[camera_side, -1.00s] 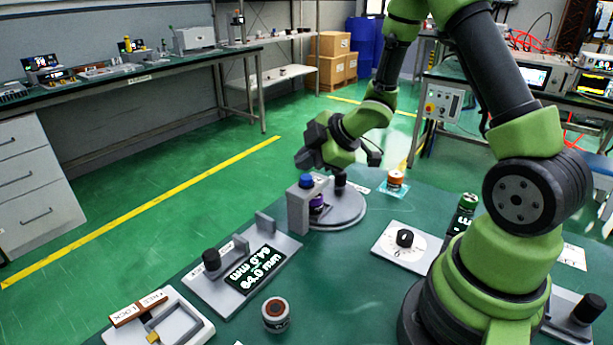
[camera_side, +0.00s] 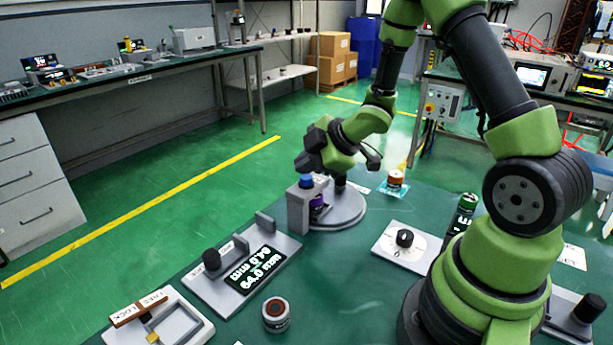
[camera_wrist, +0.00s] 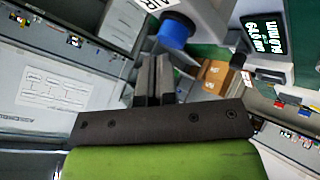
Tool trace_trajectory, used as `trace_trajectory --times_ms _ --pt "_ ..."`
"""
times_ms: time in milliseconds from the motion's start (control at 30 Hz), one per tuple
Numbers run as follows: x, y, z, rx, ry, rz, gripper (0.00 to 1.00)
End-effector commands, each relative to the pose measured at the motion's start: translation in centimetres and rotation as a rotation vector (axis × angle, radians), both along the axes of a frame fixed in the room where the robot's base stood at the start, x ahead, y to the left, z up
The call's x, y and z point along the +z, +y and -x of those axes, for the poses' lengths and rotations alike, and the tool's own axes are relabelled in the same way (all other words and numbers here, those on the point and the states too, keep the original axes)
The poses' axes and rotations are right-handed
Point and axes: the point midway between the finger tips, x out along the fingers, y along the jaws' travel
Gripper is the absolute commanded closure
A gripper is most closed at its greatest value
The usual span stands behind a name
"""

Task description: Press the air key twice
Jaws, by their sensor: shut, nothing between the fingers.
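The air key is a blue round button (camera_side: 306,181) on top of a grey post (camera_side: 298,212) at the edge of a round grey plate (camera_side: 345,212). In the wrist view the blue key (camera_wrist: 176,31) shows at the top centre, beside a white label reading AIR (camera_wrist: 158,4). My gripper (camera_side: 306,164) is just above the key in the side view; its fingertips are hard to make out there. In the wrist view my gripper's fingers (camera_wrist: 155,62) are together and empty, pointing toward the key. I cannot tell whether they touch it.
A purple part (camera_side: 317,202) and a black knob (camera_side: 340,181) are beside the post. A slide with a 64.0 mm display (camera_side: 258,270) stands in front.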

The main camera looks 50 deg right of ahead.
Motion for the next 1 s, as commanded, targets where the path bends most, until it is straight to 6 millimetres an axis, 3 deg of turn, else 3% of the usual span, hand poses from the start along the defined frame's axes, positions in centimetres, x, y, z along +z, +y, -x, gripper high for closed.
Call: trace_trajectory --times_ms 1000 --pt "-1.0 0.0 0.0 -0.001 0.0 -0.001 1.0"
